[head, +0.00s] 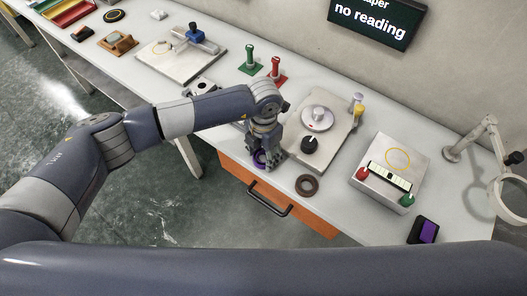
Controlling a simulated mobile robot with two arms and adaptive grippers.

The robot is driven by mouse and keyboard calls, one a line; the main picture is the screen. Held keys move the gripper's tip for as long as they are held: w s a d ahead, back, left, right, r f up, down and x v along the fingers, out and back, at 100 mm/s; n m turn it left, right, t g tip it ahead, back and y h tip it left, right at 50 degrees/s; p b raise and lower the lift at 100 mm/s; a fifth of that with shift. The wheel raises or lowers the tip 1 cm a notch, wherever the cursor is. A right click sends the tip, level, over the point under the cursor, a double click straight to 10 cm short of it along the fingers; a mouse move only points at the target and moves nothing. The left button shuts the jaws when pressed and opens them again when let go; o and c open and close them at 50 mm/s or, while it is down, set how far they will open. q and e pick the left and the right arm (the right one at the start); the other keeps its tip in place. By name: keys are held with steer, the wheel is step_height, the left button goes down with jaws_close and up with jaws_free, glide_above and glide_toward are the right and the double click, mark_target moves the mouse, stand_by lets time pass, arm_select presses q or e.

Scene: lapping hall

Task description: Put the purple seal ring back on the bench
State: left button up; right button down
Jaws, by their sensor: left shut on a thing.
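The purple seal ring (259,157) shows between the fingers of my left gripper (261,155). That gripper is shut on it, pointing down at the front edge of the bench (338,205), above the orange drawer. The fingers hide part of the ring, and I cannot tell whether the ring touches the bench top. My right gripper is not in view.
A dark brown ring (307,185) lies to the right of the gripper. A plate (325,108) with a disc and a black knob stands behind it. A box (385,180) with red and green knobs is further right. An orange drawer (290,206) is under the bench edge.

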arm_select(q)
steer(key=o, duration=1.1)
steer(key=shift+c, duration=0.2)
steer(key=shift+r, duration=0.1)
step_height(320, 180, up, 12)
steer(key=b, duration=0.1)
steer(key=shift+b, duration=0.4)
